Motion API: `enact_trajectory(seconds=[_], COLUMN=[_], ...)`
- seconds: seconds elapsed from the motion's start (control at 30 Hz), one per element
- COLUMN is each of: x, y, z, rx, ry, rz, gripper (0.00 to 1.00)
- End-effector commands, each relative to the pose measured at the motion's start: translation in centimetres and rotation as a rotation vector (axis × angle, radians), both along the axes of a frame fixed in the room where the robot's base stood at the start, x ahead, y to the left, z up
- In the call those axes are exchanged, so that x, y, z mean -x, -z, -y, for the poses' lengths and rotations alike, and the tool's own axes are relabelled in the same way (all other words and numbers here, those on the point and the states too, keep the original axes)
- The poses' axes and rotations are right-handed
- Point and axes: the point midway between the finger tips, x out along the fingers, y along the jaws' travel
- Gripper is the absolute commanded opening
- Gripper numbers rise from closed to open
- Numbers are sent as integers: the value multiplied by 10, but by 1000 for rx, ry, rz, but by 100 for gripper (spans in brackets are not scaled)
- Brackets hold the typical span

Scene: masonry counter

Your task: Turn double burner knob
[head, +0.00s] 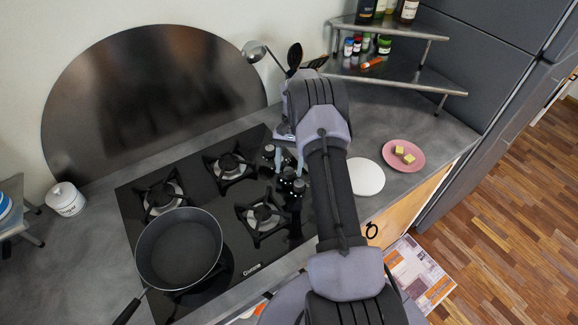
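The black gas cooktop (215,205) is set in the grey counter, with several burners and a column of dark knobs (268,151) along its right side. My arm comes up from the bottom and bends down over that side, hiding part of the knob area. My gripper (289,166) is low among the knobs, partly behind my arm. Light blue-grey parts show there, but I cannot tell whether its fingers touch a knob or how far apart they are. Which knob is the double burner's is not clear.
A black frying pan (180,248) sits on the front left burner, handle toward the front edge. A white round plate (366,177) and a pink plate (404,156) with yellowish cubes lie to the right. A white jar (66,199) stands left. A steel shelf (392,78) holds bottles.

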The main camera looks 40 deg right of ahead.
Motion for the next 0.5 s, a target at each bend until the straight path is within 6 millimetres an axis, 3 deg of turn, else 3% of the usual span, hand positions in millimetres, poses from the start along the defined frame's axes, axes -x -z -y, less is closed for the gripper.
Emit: enact_trajectory(seconds=[0.3, 0.5], x=[-1, -11], y=[-3, -39], z=[1, 12], rx=[0, 3], ry=[1, 1], rz=[0, 3], gripper=[53, 53])
